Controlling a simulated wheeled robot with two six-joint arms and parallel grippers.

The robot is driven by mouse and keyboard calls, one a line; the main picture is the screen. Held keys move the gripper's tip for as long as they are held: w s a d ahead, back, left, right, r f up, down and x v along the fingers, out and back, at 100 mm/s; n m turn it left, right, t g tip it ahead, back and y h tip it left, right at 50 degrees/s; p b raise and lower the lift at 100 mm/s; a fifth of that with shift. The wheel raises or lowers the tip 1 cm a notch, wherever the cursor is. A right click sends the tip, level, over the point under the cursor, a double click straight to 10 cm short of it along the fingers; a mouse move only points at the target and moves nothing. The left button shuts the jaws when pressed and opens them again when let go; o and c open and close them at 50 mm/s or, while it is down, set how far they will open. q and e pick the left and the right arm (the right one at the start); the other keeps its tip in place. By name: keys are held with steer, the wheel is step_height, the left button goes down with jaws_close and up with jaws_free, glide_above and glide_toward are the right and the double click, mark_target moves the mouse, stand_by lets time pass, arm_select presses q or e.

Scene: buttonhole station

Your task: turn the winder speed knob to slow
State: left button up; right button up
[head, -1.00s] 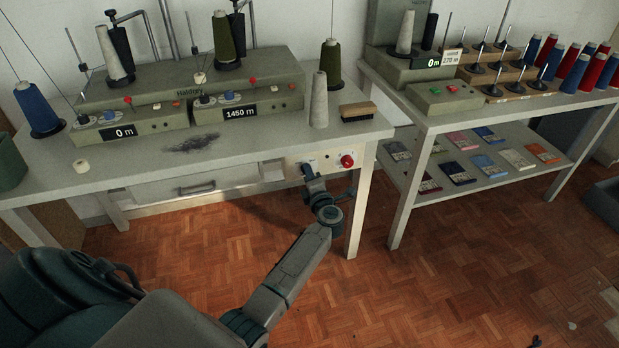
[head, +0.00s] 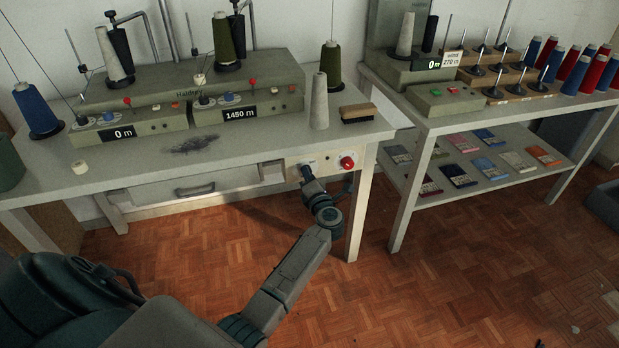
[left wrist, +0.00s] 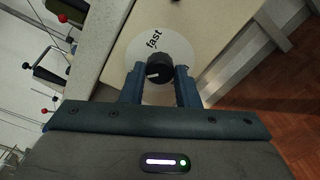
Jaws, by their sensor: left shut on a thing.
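The winder speed knob (left wrist: 160,68) is black with a white pointer line, on a round white dial (left wrist: 146,50). The word "fast" is readable on the dial. The pointer line lies towards the lower left of the wrist picture, away from that word. A "slow" mark cannot be made out. My left gripper (left wrist: 160,84) is shut on the knob, with one blue finger on each side. In the head view my left gripper (head: 306,172) is at the panel under the table's front edge and hides the knob.
A red knob (head: 347,162) sits on the same front panel (head: 327,160), just right of my gripper. A drawer (head: 195,187) is to the left. The winder (head: 190,92), cones and a brush (head: 357,113) stand on the table above. Floor in front is clear.

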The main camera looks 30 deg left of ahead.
arm_select(q)
steer(key=o, duration=1)
steer(key=shift+s+d, duration=0.1)
steer(key=shift+d, duration=0.05)
steer(key=v, duration=1)
steer(key=shift+s+d, duration=0.15)
steer(key=shift+s, duration=0.1)
arm_select(e)
steer(key=shift+r, duration=0.35)
